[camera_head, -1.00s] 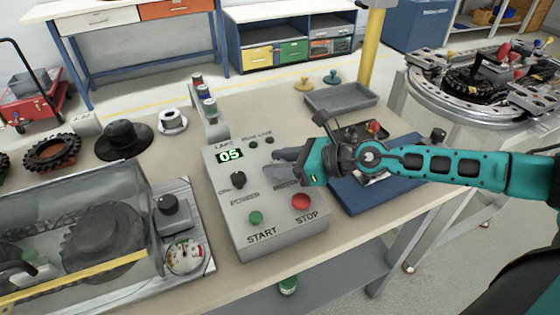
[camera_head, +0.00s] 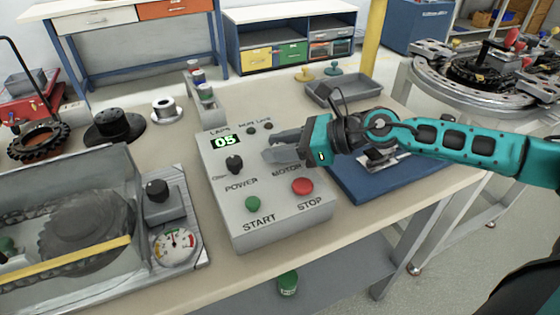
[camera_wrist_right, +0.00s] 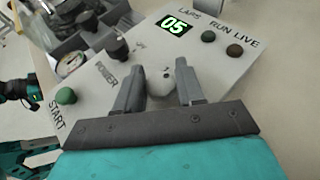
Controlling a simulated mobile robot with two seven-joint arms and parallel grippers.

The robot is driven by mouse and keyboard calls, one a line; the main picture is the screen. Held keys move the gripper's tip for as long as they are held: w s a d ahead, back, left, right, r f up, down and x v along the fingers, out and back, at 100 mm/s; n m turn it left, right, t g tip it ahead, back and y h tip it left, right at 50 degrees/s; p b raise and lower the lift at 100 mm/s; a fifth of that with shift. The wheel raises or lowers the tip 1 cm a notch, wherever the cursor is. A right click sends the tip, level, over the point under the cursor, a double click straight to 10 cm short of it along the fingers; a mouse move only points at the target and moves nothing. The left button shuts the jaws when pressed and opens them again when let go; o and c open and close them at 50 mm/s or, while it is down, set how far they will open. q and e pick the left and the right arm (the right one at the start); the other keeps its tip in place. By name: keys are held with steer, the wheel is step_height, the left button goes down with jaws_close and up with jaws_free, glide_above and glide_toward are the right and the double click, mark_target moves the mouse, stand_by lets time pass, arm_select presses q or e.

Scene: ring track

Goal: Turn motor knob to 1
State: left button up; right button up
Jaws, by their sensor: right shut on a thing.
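The grey control box (camera_head: 262,218) stands on the bench, with a green lit display reading 05 (camera_head: 227,142). Its motor knob is hidden by my right gripper in the head view; in the right wrist view it is a pale grey knob (camera_wrist_right: 160,84) between the fingers. My right gripper (camera_wrist_right: 158,85) is shut on it, above the MOTOR label in the head view (camera_head: 281,152). I cannot read the knob's setting. A black power knob (camera_head: 234,164) sits to its left. A teal and black part of my left arm (camera_wrist_right: 20,92) shows at the wrist view's left edge; its jaws are unclear.
The green START button (camera_head: 252,204) and red STOP button (camera_head: 302,186) are close below the gripper. A clear-covered gear unit with a gauge (camera_head: 176,247) stands left of the box. A blue mat (camera_head: 375,190) and grey tray (camera_head: 345,93) lie to the right.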

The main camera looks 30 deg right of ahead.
steer(key=n+b, duration=0.1)
steer(key=b, duration=0.1)
steer(key=shift+f+g+y+b, duration=0.3)
steer(key=shift+f+g+b, duration=0.05)
steer(key=shift+g, duration=0.05)
steer(key=n+g+y+b, duration=0.1)
steer(key=b, duration=0.3)
steer(key=shift+r+n+g, duration=0.15)
steer(key=shift+n+g, duration=0.15)
steer(key=shift+g, duration=0.1)
steer(key=n+g+y+b, duration=0.1)
steer(key=n+g+b, duration=0.1)
steer(key=shift+w+r+g, duration=0.1)
steer(key=shift+r+g, duration=0.05)
steer(key=shift+g, duration=0.15)
steer(key=shift+r+n+g+y+b, duration=0.1)
steer(key=shift+n+g+y+b, duration=0.4)
steer(key=shift+n+g, duration=0.8)
arm_select(q)
step_height(320, 180, down, 9)
steer(key=d, duration=0.1)
steer(key=shift+w+d+r+h, duration=0.2)
steer(key=shift+w+d+h, duration=0.1)
steer(key=shift+w+d, duration=0.1)
arm_select(e)
steer(key=shift+n+g, duration=0.4)
steer(key=shift+g, duration=0.1)
arm_select(q)
steer(key=shift+f, duration=0.1)
